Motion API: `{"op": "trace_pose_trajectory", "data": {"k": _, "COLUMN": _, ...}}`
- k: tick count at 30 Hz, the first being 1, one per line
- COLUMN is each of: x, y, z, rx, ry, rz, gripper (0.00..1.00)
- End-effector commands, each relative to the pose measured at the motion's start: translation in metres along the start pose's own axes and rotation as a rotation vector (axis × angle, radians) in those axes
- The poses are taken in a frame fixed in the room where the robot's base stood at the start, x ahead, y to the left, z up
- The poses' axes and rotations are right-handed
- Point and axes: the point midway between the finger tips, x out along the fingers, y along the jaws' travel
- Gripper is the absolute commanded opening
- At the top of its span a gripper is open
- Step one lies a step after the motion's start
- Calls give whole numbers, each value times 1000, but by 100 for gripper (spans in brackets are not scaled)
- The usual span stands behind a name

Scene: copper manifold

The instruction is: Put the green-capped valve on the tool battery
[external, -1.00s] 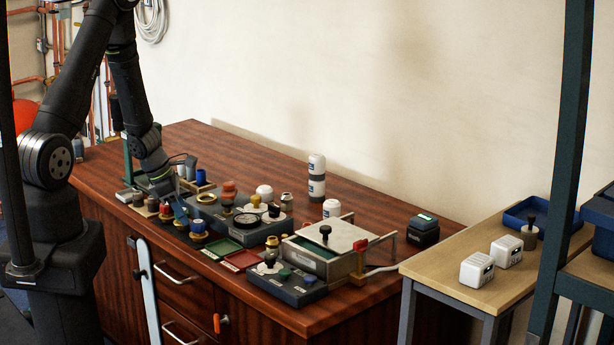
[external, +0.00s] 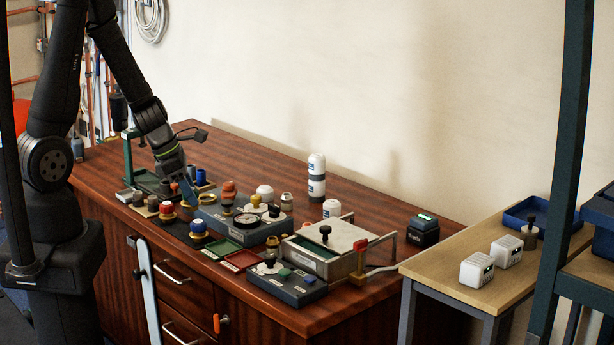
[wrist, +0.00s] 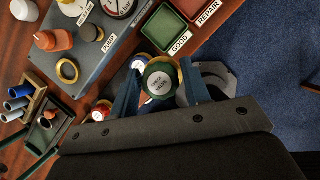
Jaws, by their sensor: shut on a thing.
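The green-capped valve (wrist: 160,82) sits between the two blue fingers of my gripper (wrist: 158,92) in the wrist view, its lettered round cap facing the camera and a brass-coloured edge beside it. My gripper is shut on it. In the external view my gripper (external: 187,196) is over the left part of the wooden bench, close to other valves; the held valve is hard to make out there. The tool battery appears to be the dark block with a lit green top (external: 425,231), at the bench's right end, far from my gripper.
A blue-capped valve (external: 198,229) and a red-capped one (external: 166,209) stand near my gripper. A grey gauge panel (external: 225,226), green tray (external: 220,247), lidded metal box (external: 322,252) and white bottles (external: 316,177) lie between it and the battery. Bare bench lies along the wall.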

Motion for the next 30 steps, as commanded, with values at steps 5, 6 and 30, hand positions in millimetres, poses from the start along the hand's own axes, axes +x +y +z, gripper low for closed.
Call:
{"op": "trace_pose_trajectory", "data": {"k": 5, "x": -3, "y": -5, "z": 2, "rx": 0, "ry": -1, "rz": 1, "gripper": 18}}
{"op": "trace_pose_trajectory", "data": {"k": 6, "x": -3, "y": -6, "z": 3, "rx": 0, "ry": -1, "rz": 1, "gripper": 18}}
{"op": "trace_pose_trajectory", "data": {"k": 30, "x": 75, "y": 32, "z": 230, "rx": 109, "ry": -2, "rz": -45, "gripper": 18}}
